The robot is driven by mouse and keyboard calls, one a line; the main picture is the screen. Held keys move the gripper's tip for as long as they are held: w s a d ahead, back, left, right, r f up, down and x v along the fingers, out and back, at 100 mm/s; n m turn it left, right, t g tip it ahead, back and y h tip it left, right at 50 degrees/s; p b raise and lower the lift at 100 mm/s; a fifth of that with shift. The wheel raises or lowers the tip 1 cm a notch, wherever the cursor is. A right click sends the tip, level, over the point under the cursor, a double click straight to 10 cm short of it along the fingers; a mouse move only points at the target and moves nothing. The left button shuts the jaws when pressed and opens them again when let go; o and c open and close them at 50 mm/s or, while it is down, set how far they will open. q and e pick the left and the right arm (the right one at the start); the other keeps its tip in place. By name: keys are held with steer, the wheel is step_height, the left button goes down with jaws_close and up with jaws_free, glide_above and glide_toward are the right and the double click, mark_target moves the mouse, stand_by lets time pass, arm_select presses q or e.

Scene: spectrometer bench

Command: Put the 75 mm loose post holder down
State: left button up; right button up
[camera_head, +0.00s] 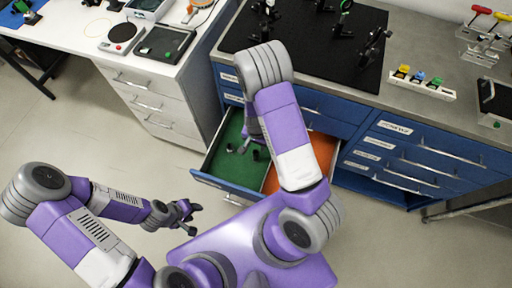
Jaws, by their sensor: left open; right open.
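My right arm reaches over an open drawer (230,189) with a green-lined left part and an orange-lined right part. My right gripper (246,145) is low over the green part, small and partly hidden behind my own arm; it is open. Small dark pieces stand in the green part, one (262,154) right of the gripper; they look like post holders, but I cannot tell which is the 75 mm one. My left gripper (187,215) is open and empty, above the floor in front of the drawer.
The blue cabinet carries a black breadboard (300,45) with several optical mounts. A rack of coloured pieces (422,84) stands on the worktop at the right. A white bench (85,32) with drawers is at the left. The floor around my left gripper is clear.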

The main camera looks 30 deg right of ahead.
step_height(320, 180, up, 3)
steer(key=shift+f, duration=0.15)
steer(key=shift+p, duration=0.3)
